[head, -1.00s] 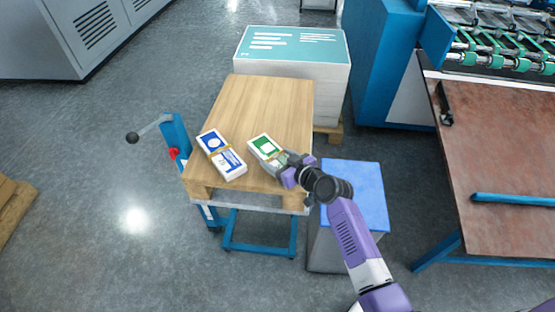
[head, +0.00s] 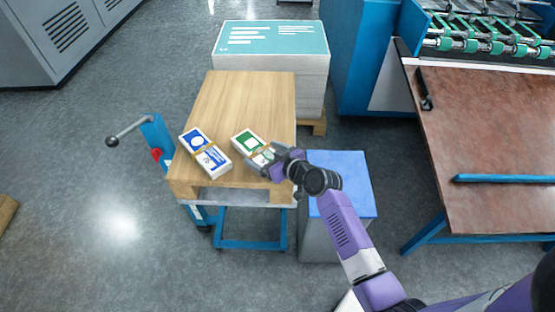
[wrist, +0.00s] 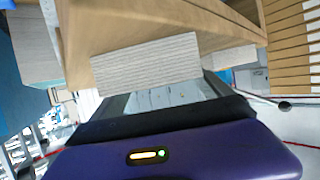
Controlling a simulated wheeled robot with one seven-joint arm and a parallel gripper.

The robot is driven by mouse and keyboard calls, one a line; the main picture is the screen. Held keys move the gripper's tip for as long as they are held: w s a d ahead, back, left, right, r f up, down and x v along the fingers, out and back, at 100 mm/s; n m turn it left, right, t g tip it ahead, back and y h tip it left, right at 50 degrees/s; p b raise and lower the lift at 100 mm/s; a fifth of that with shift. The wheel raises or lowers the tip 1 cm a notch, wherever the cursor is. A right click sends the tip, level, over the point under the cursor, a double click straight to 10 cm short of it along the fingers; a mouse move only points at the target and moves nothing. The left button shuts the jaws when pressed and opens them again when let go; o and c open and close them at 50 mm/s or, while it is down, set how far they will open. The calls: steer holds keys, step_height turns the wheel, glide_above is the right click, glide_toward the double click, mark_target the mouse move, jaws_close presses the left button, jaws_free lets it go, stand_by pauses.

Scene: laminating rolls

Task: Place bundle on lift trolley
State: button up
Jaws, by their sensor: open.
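The lift trolley (head: 236,92) has a wooden top on a blue frame. A white bundle with a green print (head: 243,138) and a band lies on the trolley top, towards its near right. A second bundle, with blue print (head: 194,140), lies apart to its left. My gripper (head: 262,164) is open at the near end of the green bundle and hides part of it. I cannot tell whether the fingers touch it. In the wrist view, a grey layered bundle side (wrist: 145,66) is just beyond my gripper, against the wood (wrist: 180,22).
A tall stack with a teal top sheet (head: 270,40) stands behind the trolley. A blue-topped box (head: 345,175) stands right of the trolley, below my arm. A brown machine table (head: 490,130) is farther right. A crank handle (head: 125,132) sticks out left; floor there is clear.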

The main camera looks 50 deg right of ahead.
steer(key=v, duration=1)
steer(key=shift+s+a, duration=0.1)
steer(key=shift+s, duration=0.3)
steer(key=s+a+f, duration=0.2)
steer(key=s+a, duration=0.5)
steer(key=s, duration=0.1)
steer(key=s+a+r+y, duration=0.1)
steer(key=s+a+r, duration=0.5)
steer(key=s, duration=0.3)
steer(key=s+a+r+n+t, duration=0.1)
steer(key=s+a+r, duration=0.6)
steer(key=s, duration=0.2)
steer(key=shift+n+t+y, duration=0.3)
steer(key=shift+y, duration=0.1)
steer(key=shift+a+f, duration=0.1)
